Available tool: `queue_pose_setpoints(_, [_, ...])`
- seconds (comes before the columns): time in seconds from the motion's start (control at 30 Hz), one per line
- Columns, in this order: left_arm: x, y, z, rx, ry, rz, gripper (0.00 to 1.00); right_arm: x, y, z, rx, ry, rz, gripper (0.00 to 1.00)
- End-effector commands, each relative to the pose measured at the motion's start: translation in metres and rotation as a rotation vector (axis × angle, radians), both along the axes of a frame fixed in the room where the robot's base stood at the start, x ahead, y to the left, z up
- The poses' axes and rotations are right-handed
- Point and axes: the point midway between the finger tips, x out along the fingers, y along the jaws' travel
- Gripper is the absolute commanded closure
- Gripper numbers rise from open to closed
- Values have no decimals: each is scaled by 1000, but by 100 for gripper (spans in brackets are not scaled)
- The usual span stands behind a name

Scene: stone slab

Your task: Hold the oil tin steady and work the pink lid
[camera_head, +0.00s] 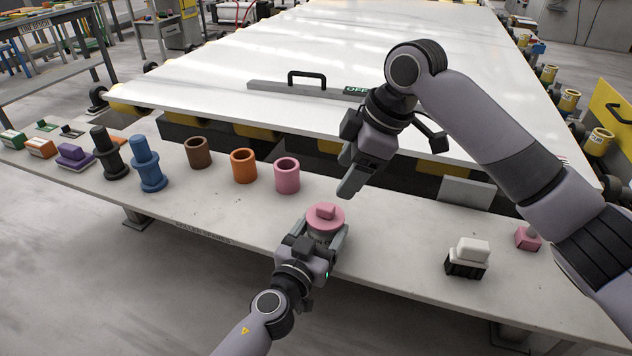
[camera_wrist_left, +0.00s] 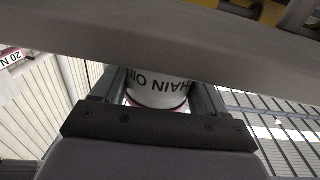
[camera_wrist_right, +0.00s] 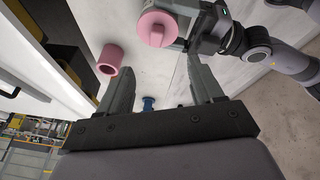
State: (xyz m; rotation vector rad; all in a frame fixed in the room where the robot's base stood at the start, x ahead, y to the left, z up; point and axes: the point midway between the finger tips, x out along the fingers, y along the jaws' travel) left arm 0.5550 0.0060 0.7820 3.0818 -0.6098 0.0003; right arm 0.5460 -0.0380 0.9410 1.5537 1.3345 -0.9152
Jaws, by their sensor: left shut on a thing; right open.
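The oil tin (camera_wrist_left: 158,92) is white with dark lettering in the left wrist view, between the fingers of my left gripper (camera_wrist_left: 160,95). In the head view my left gripper (camera_head: 326,240) is shut on the tin near the bench's front edge. The round pink lid (camera_head: 325,218) with a raised block grip sits on top of the tin and hides most of it. The lid also shows in the right wrist view (camera_wrist_right: 157,30). My right gripper (camera_head: 352,182) is open and empty, above and behind the lid, apart from it.
A pink cup (camera_head: 287,175), an orange cup (camera_head: 243,165) and a brown cup (camera_head: 198,152) stand behind left of the tin. Blue (camera_head: 147,165) and black (camera_head: 109,155) spindle-like pieces stand further left. A white-and-black block (camera_head: 468,257) and a small pink piece (camera_head: 527,238) are at right.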

Motion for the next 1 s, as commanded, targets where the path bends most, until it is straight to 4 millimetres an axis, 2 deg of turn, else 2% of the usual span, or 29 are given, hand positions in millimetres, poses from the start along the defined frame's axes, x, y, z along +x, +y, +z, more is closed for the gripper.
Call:
queue_pose_setpoints(0.1, [0, 0, -1, 2, 1, 0, 82, -5, 15, -1, -130, -86, 204, 34])
queue_pose_setpoints(0.4, [0, 0, -1, 2, 1, 1, 82, -16, 41, 3, -473, -245, 715, 34])
queue_pose_setpoints(0.6, [0, 0, -1, 2, 1, 1, 82, -21, 52, 10, -657, -291, 973, 34])
queue_pose_setpoints(0.83, [0, 0, -1, 2, 1, 1, 82, -23, 57, 13, -751, -302, 1101, 34])
queue_pose_setpoints(1.0, [0, 0, -1, 2, 1, 1, 82, -19, 54, -1, -757, -298, 1113, 34])
